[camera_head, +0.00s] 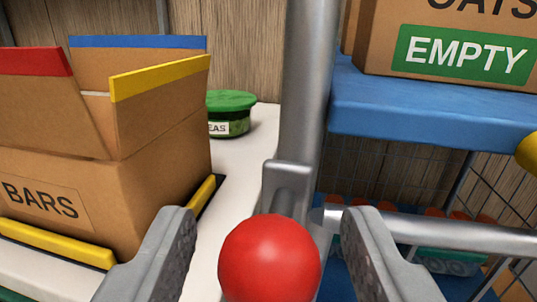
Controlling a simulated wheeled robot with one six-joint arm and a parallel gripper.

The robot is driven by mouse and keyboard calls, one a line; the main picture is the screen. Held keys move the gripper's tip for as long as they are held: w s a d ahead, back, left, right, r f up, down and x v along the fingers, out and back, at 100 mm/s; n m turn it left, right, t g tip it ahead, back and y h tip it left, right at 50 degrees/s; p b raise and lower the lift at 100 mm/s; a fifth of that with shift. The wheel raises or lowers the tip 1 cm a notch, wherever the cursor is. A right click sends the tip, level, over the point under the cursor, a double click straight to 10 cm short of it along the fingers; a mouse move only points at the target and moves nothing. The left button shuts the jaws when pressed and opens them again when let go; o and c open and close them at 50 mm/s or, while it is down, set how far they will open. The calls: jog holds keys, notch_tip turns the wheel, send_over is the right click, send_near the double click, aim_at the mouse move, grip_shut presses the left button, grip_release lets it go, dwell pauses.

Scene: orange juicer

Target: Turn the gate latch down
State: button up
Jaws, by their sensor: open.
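The gate latch shows as a red ball knob (270,260) in front of a grey metal bracket (287,185) on an upright post (306,90). A grey gate rail (440,232) runs right from beside the bracket. My gripper (268,225) is open, with one grey finger left of the red knob and the other right of it. A gap shows on each side, so the fingers appear apart from the knob. The latch's arm is mostly hidden behind the knob, so I cannot tell its angle.
At right, a box marked EMPTY (450,45) sits on a blue shelf (400,110). Wire mesh and several orange-topped items show below.

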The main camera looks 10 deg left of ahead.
jog(key=shift+w+a, duration=0.2)
jog(key=shift+w, duration=1.25)
grip_shut()
